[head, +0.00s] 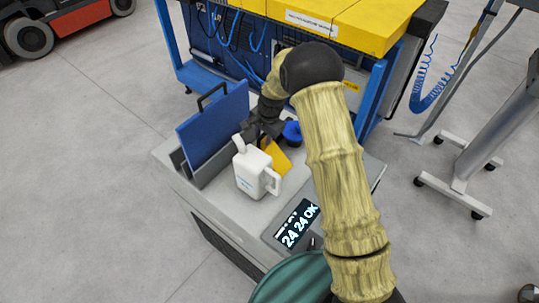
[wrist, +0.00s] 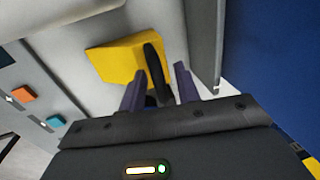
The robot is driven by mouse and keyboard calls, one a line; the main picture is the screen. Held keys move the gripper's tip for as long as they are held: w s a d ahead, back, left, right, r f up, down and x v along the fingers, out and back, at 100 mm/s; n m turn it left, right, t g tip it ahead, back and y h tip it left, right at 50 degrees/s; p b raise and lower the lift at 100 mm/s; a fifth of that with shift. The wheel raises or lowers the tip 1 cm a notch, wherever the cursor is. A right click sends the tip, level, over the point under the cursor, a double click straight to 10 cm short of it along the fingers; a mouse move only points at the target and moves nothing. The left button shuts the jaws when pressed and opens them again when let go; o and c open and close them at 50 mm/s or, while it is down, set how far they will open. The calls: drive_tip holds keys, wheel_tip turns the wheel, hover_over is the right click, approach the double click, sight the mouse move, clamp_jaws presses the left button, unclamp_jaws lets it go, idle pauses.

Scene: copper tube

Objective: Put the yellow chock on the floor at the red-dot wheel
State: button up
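The yellow chock (head: 276,158) lies on top of the grey cart, behind the white jug. In the wrist view the yellow chock (wrist: 112,60) has a black handle (wrist: 155,68) standing out toward my gripper. My gripper (head: 262,140) is just behind the chock in the head view, partly hidden by my arm and the jug. In the wrist view my gripper (wrist: 158,80) has its two purple fingers apart, with the handle showing between them; I cannot tell whether they touch it. An orange vehicle's wheel (head: 28,38) shows at the top left; no red dot is visible on it.
The grey cart top (head: 218,200) also holds a white jug (head: 255,170), a blue folder-like panel (head: 213,124), a blue round item (head: 292,132) and a display (head: 297,224). A yellow-topped blue bench (head: 350,25) stands behind. The floor (head: 90,130) at left is clear.

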clamp_jaws()
drive_tip(key=shift+w+r+b, duration=0.15)
drive_tip(key=shift+r+b, duration=0.15)
drive_tip(key=shift+r, duration=0.3)
wheel_tip(320, 180, up, 9)
drive_tip(key=shift+f+b, duration=0.1)
drive_tip(key=shift+b, duration=1.15)
